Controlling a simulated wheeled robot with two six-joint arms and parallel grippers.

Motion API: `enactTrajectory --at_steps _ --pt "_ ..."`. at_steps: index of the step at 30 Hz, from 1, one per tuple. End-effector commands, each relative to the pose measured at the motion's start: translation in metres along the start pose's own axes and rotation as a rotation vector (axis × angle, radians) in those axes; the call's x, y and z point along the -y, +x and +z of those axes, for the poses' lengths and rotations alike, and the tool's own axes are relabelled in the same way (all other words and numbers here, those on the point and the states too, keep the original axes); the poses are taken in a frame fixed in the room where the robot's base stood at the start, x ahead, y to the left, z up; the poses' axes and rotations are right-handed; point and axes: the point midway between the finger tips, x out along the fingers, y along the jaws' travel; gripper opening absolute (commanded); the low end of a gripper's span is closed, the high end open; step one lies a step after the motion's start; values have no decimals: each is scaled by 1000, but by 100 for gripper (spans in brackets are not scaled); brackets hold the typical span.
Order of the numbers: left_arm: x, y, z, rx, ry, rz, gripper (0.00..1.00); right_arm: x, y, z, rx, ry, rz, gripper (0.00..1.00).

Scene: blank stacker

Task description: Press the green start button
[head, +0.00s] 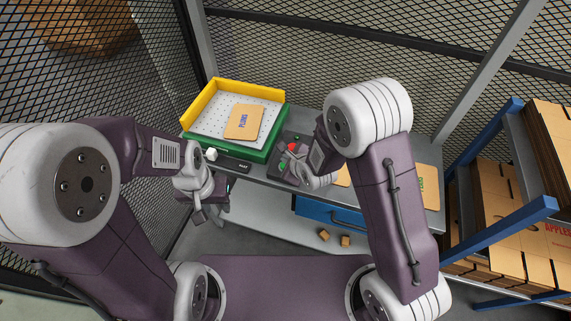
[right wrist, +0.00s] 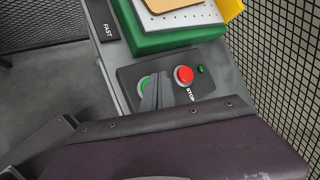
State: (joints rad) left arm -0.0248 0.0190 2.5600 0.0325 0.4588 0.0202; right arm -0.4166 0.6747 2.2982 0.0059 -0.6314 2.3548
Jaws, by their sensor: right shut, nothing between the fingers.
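The green start button (right wrist: 144,84) is on a dark control panel (right wrist: 125,73), partly hidden behind the fingers of my right gripper (right wrist: 156,88) in the right wrist view. The red STOP button (right wrist: 184,75) is beside it, uncovered. In the head view the red button (head: 294,147) also shows, with my right gripper (head: 288,158) over the panel. My right gripper is shut and empty, its tips at or just above the green button; I cannot tell whether they touch it. My left gripper (head: 198,207) hangs left of the panel, away from it; its opening is unclear.
A green stacker tray with yellow walls (head: 205,95) holds a flat cardboard blank (head: 244,121) marked PLUMS. A FAST label (head: 243,166) is on the table edge. A blue-framed rack (head: 505,225) with cardboard stacks stands at right. Mesh fencing (head: 300,60) closes off the back.

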Motion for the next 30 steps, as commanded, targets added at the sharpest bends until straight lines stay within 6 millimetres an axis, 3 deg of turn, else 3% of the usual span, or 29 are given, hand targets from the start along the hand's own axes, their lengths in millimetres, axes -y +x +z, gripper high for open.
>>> enactTrajectory --at_steps 7,30 --pt "0 10 1 0 0 0 36 -5 6 -5 0 0 0 0" --pt "0 14 1 0 0 0 36 -7 10 -7 0 0 0 0"
